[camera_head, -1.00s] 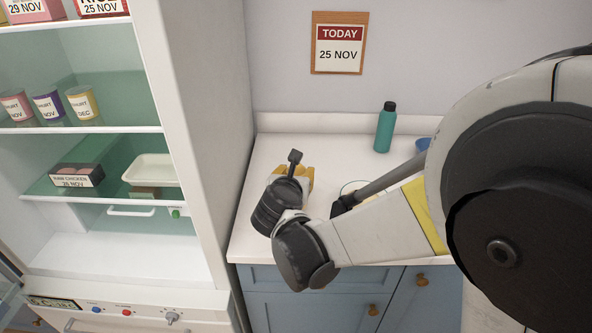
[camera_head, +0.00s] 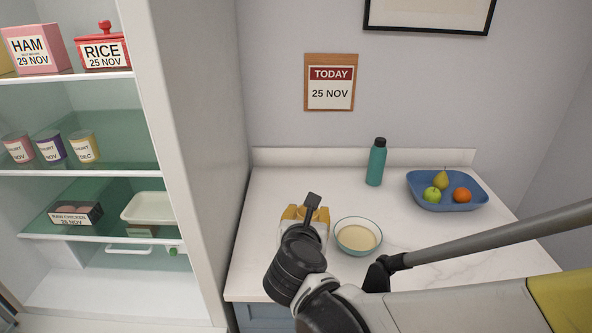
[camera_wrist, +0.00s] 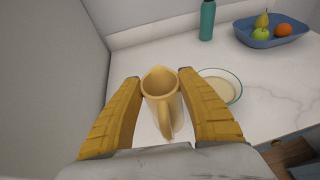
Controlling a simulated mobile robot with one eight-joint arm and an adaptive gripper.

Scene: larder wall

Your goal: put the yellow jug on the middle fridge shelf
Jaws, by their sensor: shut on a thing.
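The yellow jug (camera_wrist: 158,108) shows in the wrist view with its open top up and its handle towards me. My gripper (camera_wrist: 159,77) is shut on it, with one yellow finger at each side. In the head view my gripper (camera_head: 306,214) is over the left part of the counter, and its own body hides the jug. I cannot tell whether the jug touches the counter. The open fridge is at the left; its middle shelf (camera_head: 115,172) holds several yoghurt pots (camera_head: 51,147) at the left, with free room to their right.
The upper shelf holds a ham box (camera_head: 40,48) and a rice pot (camera_head: 103,50). The lower one holds raw chicken (camera_head: 76,213) and a pale tray (camera_head: 150,207). The fridge side wall (camera_head: 195,150) stands beside the counter. A bowl (camera_head: 358,236), teal bottle (camera_head: 376,165) and fruit tray (camera_head: 420,198) are right.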

